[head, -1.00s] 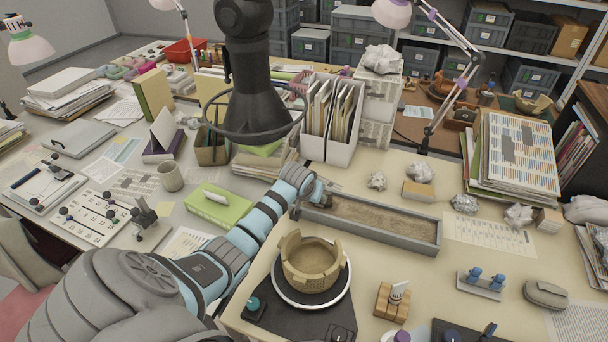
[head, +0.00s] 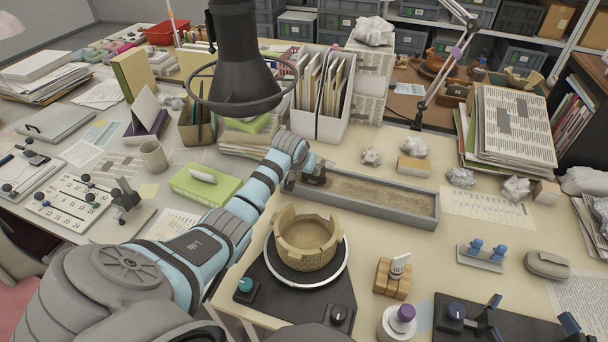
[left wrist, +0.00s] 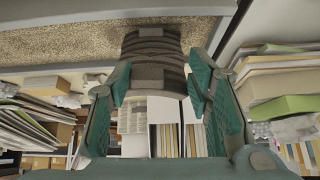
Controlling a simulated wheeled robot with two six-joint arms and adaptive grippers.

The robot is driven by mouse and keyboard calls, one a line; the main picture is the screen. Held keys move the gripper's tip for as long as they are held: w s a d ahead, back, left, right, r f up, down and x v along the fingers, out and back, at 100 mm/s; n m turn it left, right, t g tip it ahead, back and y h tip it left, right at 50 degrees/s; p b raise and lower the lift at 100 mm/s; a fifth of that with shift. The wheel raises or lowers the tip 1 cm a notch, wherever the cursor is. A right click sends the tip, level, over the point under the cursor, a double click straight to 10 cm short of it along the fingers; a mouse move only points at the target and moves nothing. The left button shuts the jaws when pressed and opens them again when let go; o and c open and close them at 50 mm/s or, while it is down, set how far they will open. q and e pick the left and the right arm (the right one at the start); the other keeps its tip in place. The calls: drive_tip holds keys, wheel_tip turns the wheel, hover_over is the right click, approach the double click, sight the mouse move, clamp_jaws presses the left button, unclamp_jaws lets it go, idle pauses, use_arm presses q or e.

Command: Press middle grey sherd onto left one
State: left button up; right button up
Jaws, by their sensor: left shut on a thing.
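My left gripper (head: 316,172) is at the left end of the long grey sand tray (head: 385,218). In the left wrist view, its two green-padded fingers (left wrist: 160,95) are shut on a dark grey, banded sherd (left wrist: 152,48). The sherd sits upright between the fingers, with the sand beyond it. A small dark shape at the fingertips in the head view is too small to make out. I cannot tell whether the sherd touches another one; no separate grey sherd stands out. My right gripper is not in view.
A tan broken bowl (head: 307,243) stands on a round turntable (head: 273,269) in front of the tray. A wooden block (head: 391,279) is to its right. White file holders (head: 328,122) stand behind the tray, and a black lamp-like hood (head: 238,70) hangs left of them.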

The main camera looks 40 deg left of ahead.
use_arm(q)
drive_tip(key=shift+r, duration=0.1)
drive_tip(key=shift+w, duration=0.25)
idle(0.3)
drive_tip(key=shift+p, duration=0.4)
drive_tip(key=shift+a, duration=0.1)
drive_tip(key=shift+f, duration=0.4)
idle(1.0)
drive_tip(key=o, duration=0.9)
drive_tip(key=shift+o, duration=0.2)
